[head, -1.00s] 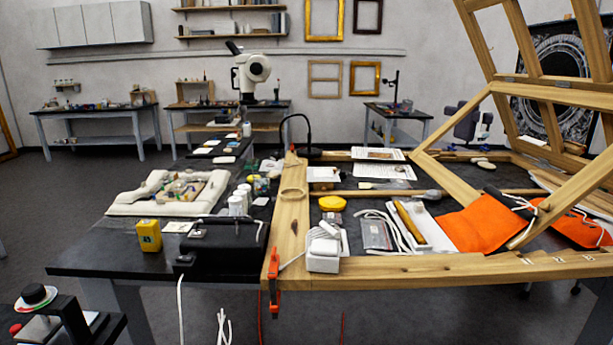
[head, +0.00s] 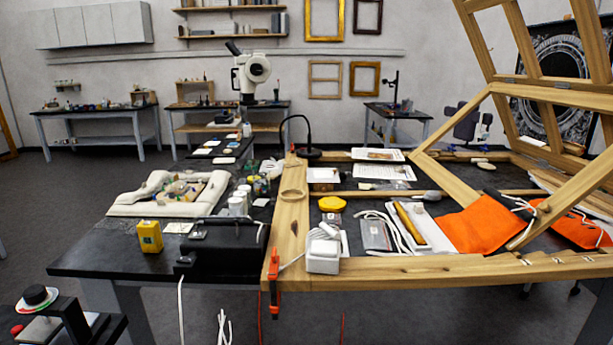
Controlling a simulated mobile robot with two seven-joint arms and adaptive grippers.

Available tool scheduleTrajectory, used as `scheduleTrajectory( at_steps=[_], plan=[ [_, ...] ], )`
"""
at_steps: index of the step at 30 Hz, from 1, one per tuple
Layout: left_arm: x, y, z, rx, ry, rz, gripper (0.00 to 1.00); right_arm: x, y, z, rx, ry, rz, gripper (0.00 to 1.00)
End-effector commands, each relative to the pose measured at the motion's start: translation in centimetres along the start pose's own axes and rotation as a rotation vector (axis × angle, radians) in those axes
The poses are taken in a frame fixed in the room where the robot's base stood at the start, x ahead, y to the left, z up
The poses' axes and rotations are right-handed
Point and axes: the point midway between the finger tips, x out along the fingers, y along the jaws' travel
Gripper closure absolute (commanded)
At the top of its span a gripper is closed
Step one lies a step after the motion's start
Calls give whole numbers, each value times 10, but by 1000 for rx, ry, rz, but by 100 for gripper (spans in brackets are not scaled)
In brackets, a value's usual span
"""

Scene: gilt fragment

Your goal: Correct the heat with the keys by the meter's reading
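A small yellow box (head: 149,236), possibly the meter, stands on the dark bench at the left; no reading on it is legible from here. A black case (head: 226,243) sits beside it near the front edge, with a white cable hanging below. A white block-shaped unit (head: 322,256) stands on the wooden frame's front rail, with a white corded piece on top. I cannot make out keys on either unit or tell which sets the heat. Neither of my grippers is in view.
A wooden frame (head: 420,267) spans the right bench, with raised wooden bars at right. A padded white tray (head: 130,207) and several jars stand at left.

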Motion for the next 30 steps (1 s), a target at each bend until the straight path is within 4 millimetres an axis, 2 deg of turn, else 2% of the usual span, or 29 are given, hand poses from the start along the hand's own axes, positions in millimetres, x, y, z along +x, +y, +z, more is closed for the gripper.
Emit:
scheduleTrajectory(
  at_steps=[1,3,30],
  plan=[
    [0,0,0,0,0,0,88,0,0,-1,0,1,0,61],
    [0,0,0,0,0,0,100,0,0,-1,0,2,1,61],
    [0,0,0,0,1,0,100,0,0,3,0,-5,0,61]
  ],
)
